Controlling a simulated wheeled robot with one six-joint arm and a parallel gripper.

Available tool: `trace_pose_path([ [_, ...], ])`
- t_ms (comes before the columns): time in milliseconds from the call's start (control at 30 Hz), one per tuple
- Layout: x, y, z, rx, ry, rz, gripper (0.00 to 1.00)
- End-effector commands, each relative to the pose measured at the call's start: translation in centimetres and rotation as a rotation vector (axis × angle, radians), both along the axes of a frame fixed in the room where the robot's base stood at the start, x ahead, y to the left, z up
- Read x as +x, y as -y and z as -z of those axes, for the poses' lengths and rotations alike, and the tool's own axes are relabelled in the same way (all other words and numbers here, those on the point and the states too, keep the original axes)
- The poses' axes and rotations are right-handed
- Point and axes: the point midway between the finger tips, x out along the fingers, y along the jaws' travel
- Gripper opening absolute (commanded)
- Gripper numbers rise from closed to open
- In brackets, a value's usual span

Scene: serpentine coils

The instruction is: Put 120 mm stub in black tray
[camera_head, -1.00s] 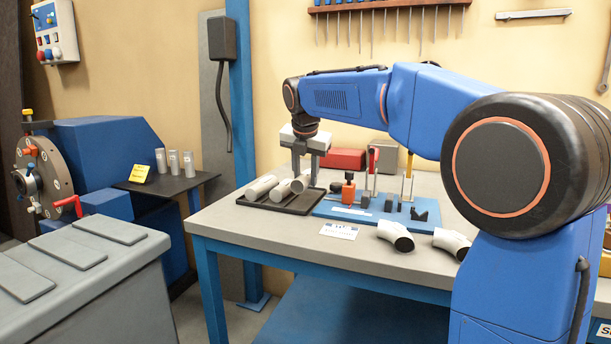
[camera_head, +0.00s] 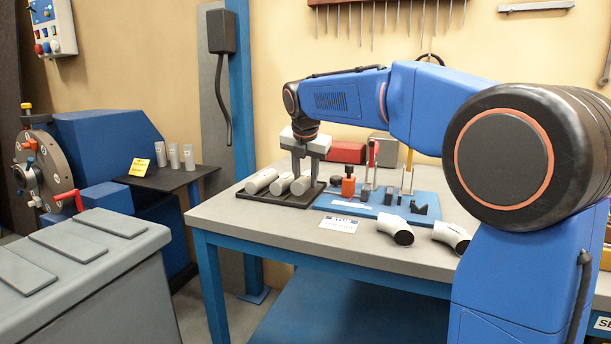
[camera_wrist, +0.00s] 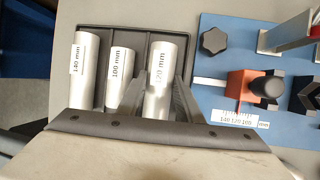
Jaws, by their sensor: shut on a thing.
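The black tray (camera_head: 268,201) lies on the workbench and also shows in the wrist view (camera_wrist: 130,37). Three grey cylinders lie side by side in it. In the wrist view the left one is the 140 mm stub (camera_wrist: 84,70), the middle one the 100 mm stub (camera_wrist: 120,78), and the right one the 120 mm stub (camera_wrist: 164,62). My gripper (camera_wrist: 164,88) is shut on the 120 mm stub (camera_head: 303,187), with a finger on each side. In the head view my gripper (camera_head: 304,160) points down at the tray's right part. Whether the stub touches the tray floor is hard to tell.
A blue fixture board (camera_head: 338,204) with an orange block (camera_head: 348,187) and black parts stands close right of the tray. Two pipe elbows (camera_head: 394,229) lie near the bench's front edge. Several upright tubes (camera_head: 174,157) stand on a dark shelf at left.

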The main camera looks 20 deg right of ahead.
Motion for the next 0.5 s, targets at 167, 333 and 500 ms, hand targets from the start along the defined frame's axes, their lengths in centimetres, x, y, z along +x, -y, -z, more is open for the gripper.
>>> trace_pose_path([
  [167, 0.00, -0.01, -0.03, 0.000, 0.001, 0.000, 0.03],
  [333, 0.00, 0.00, 0.05, -0.001, 0.001, 0.000, 0.03],
  [500, -0.01, 0.00, 0.39, 0.000, 0.000, 0.000, 0.03],
])
